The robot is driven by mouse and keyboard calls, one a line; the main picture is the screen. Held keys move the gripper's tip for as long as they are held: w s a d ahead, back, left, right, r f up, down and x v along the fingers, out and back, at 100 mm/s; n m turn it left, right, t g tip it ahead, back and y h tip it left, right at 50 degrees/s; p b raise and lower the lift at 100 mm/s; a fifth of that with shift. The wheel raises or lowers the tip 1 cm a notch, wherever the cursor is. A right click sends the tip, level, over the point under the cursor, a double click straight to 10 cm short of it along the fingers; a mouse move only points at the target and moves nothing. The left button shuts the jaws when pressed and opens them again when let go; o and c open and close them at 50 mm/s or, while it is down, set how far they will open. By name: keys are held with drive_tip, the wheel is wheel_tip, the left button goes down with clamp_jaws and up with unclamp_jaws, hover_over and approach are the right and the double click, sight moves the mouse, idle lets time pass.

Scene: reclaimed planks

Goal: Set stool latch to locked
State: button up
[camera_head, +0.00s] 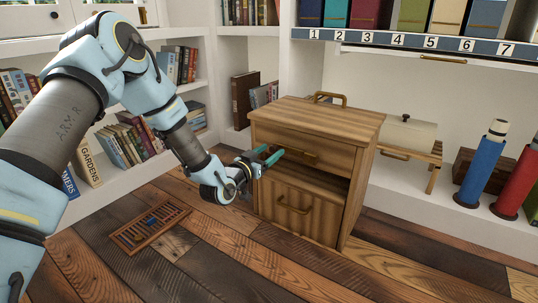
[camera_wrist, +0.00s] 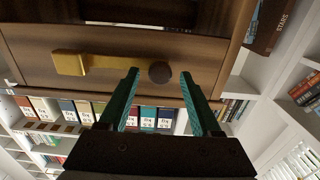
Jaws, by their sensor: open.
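A wooden cabinet-like piece (camera_head: 352,150) stands on the plank floor, with a brass handle on top, an upper front panel, an open gap and a lower door. I cannot tell whether this is the stool. In the wrist view its wood front (camera_wrist: 205,50) carries a brass bar (camera_wrist: 75,63) and a dark round knob (camera_wrist: 160,72), perhaps the latch; its setting cannot be read. My gripper (camera_head: 270,157) is open at the upper panel's left part. Its green fingers (camera_wrist: 160,95) point at the front, with the knob ahead between their tips. No contact is clear.
A slatted wooden grate (camera_head: 150,228) lies on the floor at left. A low wooden stand (camera_head: 434,170) bearing a pale box is behind at right, near blue (camera_head: 482,165) and red (camera_head: 520,183) cylinders. Bookshelves line the walls. The front floor is clear.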

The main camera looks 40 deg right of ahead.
clamp_jaws()
idle(0.5)
idle(0.9)
